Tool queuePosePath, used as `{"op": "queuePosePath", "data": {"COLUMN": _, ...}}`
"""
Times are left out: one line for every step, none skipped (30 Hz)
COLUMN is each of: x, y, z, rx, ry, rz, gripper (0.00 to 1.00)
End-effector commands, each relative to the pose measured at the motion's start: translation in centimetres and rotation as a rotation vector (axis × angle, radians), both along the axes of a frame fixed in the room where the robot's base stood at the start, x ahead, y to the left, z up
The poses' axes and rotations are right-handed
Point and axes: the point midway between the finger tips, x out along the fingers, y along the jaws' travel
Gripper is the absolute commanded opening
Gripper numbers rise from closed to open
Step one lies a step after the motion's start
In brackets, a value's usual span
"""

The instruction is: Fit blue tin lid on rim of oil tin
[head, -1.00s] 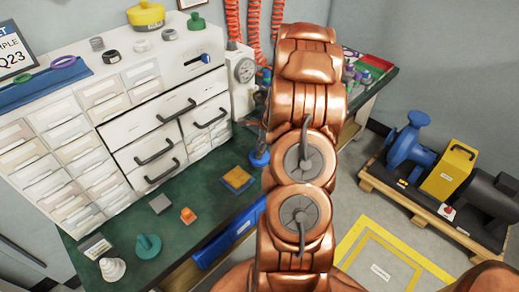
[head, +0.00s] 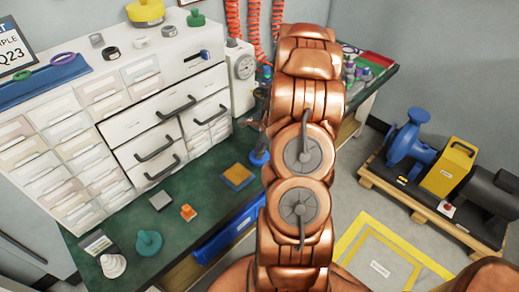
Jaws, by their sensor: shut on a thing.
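My gripper is not in view; my copper arm stands upright in the middle and covers whatever lies behind it. A round blue thing (head: 258,158) shows on the green bench just left of my arm, partly covered by it. I cannot tell whether it is the blue tin lid. No oil tin can be made out for certain. A yellow round container (head: 146,13) sits on top of the drawer cabinet at the upper left.
The green bench (head: 185,236) holds a teal knobbed piece (head: 148,243), a white stepped cone (head: 113,265), an orange block (head: 188,212) and a yellow-topped square block (head: 238,176). A white drawer cabinet (head: 150,128) stands behind. A blue pump (head: 407,150) sits on a pallet at right.

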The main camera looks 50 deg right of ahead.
Motion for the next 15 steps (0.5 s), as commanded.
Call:
{"op": "queuePosePath", "data": {"x": 0.01, "y": 0.01, "z": -0.09, "rx": 0.0, "ry": 0.0, "rz": 0.0, "gripper": 0.0}}
{"op": "queuePosePath", "data": {"x": 0.0, "y": 0.0, "z": -0.15, "rx": 0.0, "ry": 0.0, "rz": 0.0, "gripper": 0.0}}
{"op": "queuePosePath", "data": {"x": 0.01, "y": -0.01, "z": -0.23, "rx": 0.0, "ry": 0.0, "rz": 0.0, "gripper": 0.0}}
{"op": "queuePosePath", "data": {"x": 0.01, "y": -0.01, "z": -0.27, "rx": 0.0, "ry": 0.0, "rz": 0.0, "gripper": 0.0}}
{"op": "queuePosePath", "data": {"x": 0.01, "y": -0.01, "z": -0.34, "rx": 0.0, "ry": 0.0, "rz": 0.0, "gripper": 0.0}}
{"op": "queuePosePath", "data": {"x": 0.01, "y": -0.01, "z": -0.41, "rx": 0.0, "ry": 0.0, "rz": 0.0, "gripper": 0.0}}
{"op": "queuePosePath", "data": {"x": 0.01, "y": -0.02, "z": -0.38, "rx": -0.001, "ry": -0.001, "rz": 0.0, "gripper": 0.26}}
{"op": "queuePosePath", "data": {"x": 0.01, "y": -0.02, "z": -0.37, "rx": -0.001, "ry": -0.001, "rz": 0.0, "gripper": 0.29}}
{"op": "queuePosePath", "data": {"x": 0.01, "y": -0.02, "z": -0.36, "rx": -0.001, "ry": -0.001, "rz": 0.0, "gripper": 0.33}}
{"op": "queuePosePath", "data": {"x": 0.01, "y": -0.02, "z": -0.36, "rx": -0.001, "ry": -0.001, "rz": 0.0, "gripper": 0.37}}
{"op": "queuePosePath", "data": {"x": 0.0, "y": -0.01, "z": -0.36, "rx": 0.0, "ry": 0.0, "rz": 0.0, "gripper": 0.4}}
{"op": "queuePosePath", "data": {"x": 0.0, "y": -0.01, "z": -0.36, "rx": 0.0, "ry": 0.0, "rz": 0.0, "gripper": 0.44}}
{"op": "queuePosePath", "data": {"x": 0.0, "y": -0.01, "z": -0.36, "rx": 0.0, "ry": 0.0, "rz": 0.0, "gripper": 0.47}}
{"op": "queuePosePath", "data": {"x": 0.0, "y": -0.01, "z": -0.36, "rx": 0.0, "ry": 0.0, "rz": 0.0, "gripper": 0.5}}
{"op": "queuePosePath", "data": {"x": 0.0, "y": -0.01, "z": -0.36, "rx": 0.0, "ry": 0.0, "rz": 0.0, "gripper": 0.52}}
